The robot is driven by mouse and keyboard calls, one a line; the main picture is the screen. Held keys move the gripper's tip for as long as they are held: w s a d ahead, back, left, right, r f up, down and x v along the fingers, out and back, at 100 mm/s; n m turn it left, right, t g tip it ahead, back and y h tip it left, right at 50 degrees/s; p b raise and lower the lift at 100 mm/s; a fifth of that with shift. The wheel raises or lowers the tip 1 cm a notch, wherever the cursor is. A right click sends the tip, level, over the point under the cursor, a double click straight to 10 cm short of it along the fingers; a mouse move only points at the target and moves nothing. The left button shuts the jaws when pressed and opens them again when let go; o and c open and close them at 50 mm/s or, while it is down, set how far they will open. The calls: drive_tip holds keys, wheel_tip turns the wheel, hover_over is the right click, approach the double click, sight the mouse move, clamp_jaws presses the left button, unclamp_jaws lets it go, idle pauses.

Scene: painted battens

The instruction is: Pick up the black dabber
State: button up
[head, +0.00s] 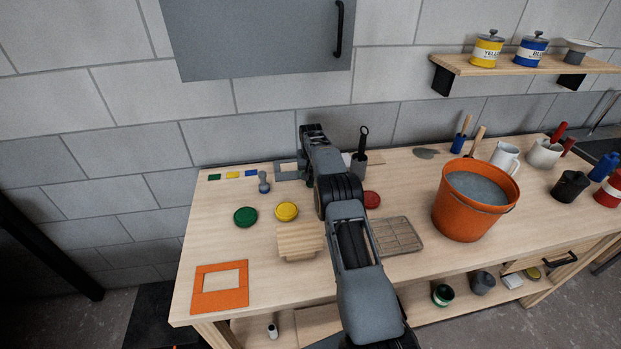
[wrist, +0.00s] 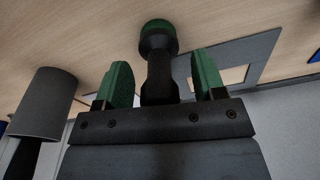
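The black dabber (wrist: 158,72) shows in the wrist view, upside down there, with a dark neck and a green-coloured round end against the wooden table. My gripper (wrist: 162,78) is open, with one green-padded finger on each side of the dabber's handle. A narrow gap shows between the handle and each finger. In the head view my arm hides the dabber and the fingertips.
A grey cup (head: 358,166) with a black-handled tool stands close by, right of my gripper. A grey frame (head: 287,170) lies to the left. A blue-grey dabber (head: 264,182) and green and yellow discs stand nearer the front left. An orange bucket (head: 462,215) stands right.

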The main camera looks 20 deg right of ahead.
drive_tip(key=c, duration=1)
drive_tip(key=shift+r, duration=0.1)
